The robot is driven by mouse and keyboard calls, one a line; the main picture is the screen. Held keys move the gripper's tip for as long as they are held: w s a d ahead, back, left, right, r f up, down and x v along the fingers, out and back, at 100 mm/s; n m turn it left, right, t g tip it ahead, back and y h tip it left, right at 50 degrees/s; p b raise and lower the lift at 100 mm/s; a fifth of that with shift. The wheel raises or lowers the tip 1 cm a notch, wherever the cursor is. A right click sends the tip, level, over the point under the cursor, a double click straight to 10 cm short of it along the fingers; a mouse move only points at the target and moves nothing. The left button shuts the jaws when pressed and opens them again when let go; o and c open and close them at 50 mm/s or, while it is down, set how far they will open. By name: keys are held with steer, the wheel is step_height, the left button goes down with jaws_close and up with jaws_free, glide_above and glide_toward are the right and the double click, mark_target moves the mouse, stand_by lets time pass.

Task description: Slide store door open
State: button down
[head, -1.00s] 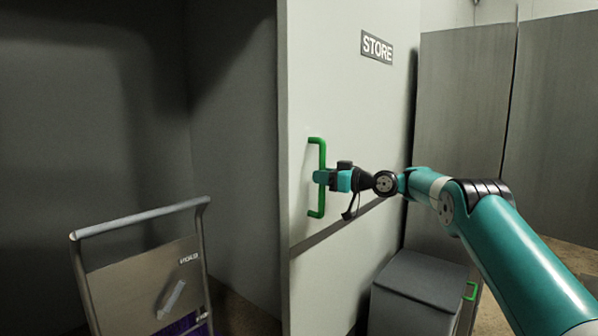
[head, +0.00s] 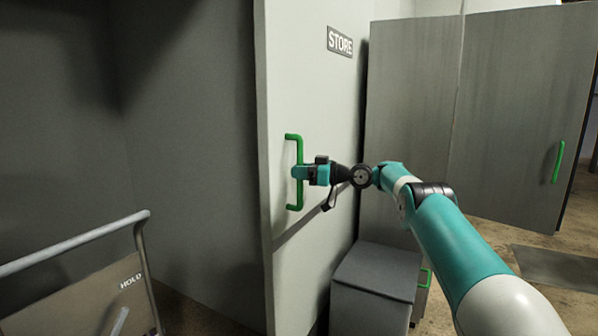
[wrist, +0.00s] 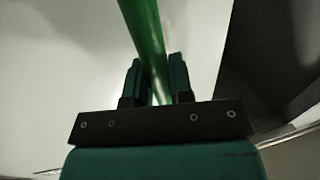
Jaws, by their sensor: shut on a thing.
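The store door (head: 318,100) is a pale panel with a dark STORE sign (head: 340,42) near its top. A green upright bar handle (head: 299,148) is fixed near the door's left edge. My gripper (head: 299,172) is shut on the middle of this handle, with the arm reaching in from the right. In the wrist view the green handle (wrist: 143,35) runs down between the two dark teal fingers (wrist: 155,85). The fingers hide part of the bar. To the left of the door's edge is a dark grey recess (head: 190,130).
A cart (head: 85,290) marked HOLD, with a tubular rail, stands at the lower left. A grey box (head: 372,285) stands on the floor right of the door. Grey panels (head: 480,110), one with a green handle (head: 558,162), stand at the right. Floor shows at the far right.

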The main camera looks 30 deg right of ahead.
steer(key=c, duration=1)
jaws_free()
steer(key=shift+w+a+r, duration=0.1)
steer(key=shift+w+a, duration=0.1)
steer(key=shift+a, duration=0.1)
steer(key=shift+c, duration=0.2)
steer(key=b+v, duration=0.2)
steer(key=v, duration=0.6)
steer(key=shift+b, duration=0.35)
steer(key=shift+d, duration=0.1)
